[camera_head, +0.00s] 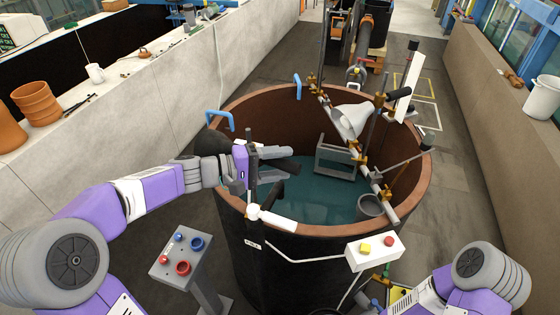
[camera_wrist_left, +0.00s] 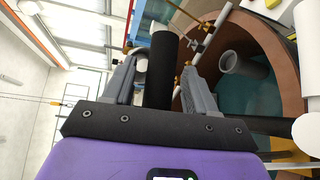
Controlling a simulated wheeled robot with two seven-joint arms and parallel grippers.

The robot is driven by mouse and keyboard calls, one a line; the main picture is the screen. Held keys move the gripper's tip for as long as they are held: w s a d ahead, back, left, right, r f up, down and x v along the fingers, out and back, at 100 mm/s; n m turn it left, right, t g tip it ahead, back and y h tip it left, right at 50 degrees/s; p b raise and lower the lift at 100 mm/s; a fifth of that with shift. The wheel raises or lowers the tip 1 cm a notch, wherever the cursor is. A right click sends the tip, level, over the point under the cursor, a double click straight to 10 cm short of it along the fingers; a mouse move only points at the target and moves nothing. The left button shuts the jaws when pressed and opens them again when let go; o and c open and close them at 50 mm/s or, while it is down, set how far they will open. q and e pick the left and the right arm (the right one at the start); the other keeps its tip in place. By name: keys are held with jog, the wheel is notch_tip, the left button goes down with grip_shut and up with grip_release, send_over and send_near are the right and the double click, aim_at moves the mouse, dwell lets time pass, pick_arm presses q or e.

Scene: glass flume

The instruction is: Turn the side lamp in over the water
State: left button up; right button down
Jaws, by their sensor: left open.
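My left gripper (camera_head: 284,164) is at the left side of the round tank, above the rim. Its two grey fingers are apart. A black cylinder (camera_wrist_left: 166,70) lies between the fingers in the left wrist view; I cannot tell whether they touch it. It looks like part of the side lamp, and a dark rounded end (camera_head: 211,143) shows behind my wrist. Below the gripper, a white joint (camera_head: 253,211) on the near rim carries a black rod and a short white bar (camera_head: 279,219). Blue-green water (camera_head: 318,190) fills the tank. My right gripper is not shown.
A clamped pipe (camera_head: 352,155) crosses the tank's right side. A white button box (camera_head: 374,251) and a button pedestal (camera_head: 180,255) stand in front. Concrete walls flank the tank.

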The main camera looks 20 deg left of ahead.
pick_arm(q)
jog(key=shift+d, duration=0.15)
grip_shut()
jog(key=shift+d, duration=0.1)
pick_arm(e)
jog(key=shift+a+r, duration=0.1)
